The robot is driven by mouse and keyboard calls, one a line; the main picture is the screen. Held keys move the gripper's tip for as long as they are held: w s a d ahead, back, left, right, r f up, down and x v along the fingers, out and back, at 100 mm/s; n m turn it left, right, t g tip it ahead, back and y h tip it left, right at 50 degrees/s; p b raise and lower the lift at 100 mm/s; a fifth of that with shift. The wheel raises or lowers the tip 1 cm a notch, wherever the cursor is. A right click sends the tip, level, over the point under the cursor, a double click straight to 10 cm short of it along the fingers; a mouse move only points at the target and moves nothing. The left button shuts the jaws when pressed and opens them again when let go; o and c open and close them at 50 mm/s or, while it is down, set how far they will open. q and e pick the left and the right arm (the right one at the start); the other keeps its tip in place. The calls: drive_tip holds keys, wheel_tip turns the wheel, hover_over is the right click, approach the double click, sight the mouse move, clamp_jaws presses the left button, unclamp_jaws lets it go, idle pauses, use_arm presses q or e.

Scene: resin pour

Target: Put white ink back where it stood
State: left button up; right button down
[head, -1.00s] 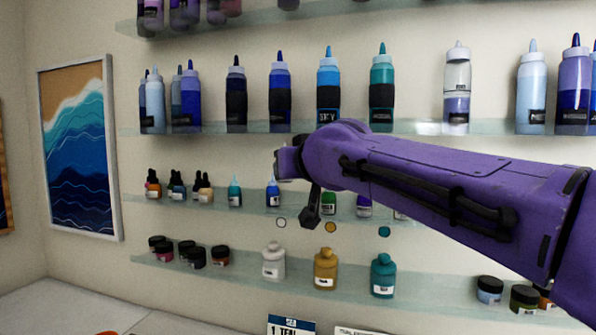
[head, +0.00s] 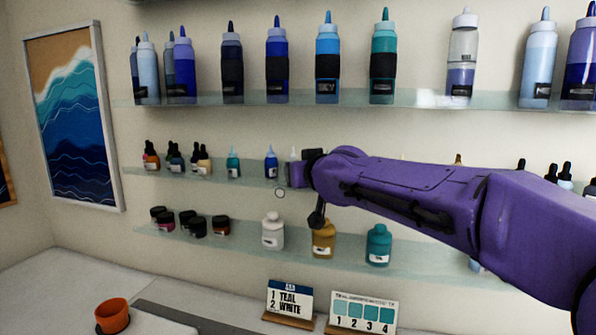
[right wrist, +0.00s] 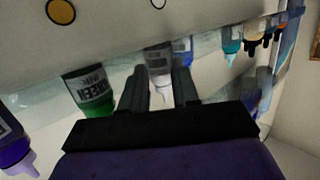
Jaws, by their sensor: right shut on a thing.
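The white ink (head: 293,155) is a small bottle with a pale pointed tip, at the middle shelf just right of a blue bottle (head: 271,163). My right gripper (head: 294,174) is shut on it, and its hand hides most of the bottle in the head view. In the right wrist view, which is upside down, the white ink (right wrist: 158,66) stands between the two dark fingers, with a green bottle (right wrist: 90,90) on one side and the blue bottle (right wrist: 182,50) on the other. I cannot tell whether its base touches the shelf. My left gripper is not in view.
The middle shelf (head: 255,181) also holds a teal bottle (head: 233,162) and dropper bottles. White, ochre and teal jars stand on the lower shelf (head: 340,255). A white round mark (head: 280,192) is below the middle shelf. An orange cup (head: 112,315) stands on the counter.

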drive_tip(key=shift+f, duration=0.1)
drive_tip(key=c, duration=0.9)
unclamp_jaws()
drive_tip(key=shift+s+a, duration=0.1)
drive_tip(key=shift+o, duration=0.7)
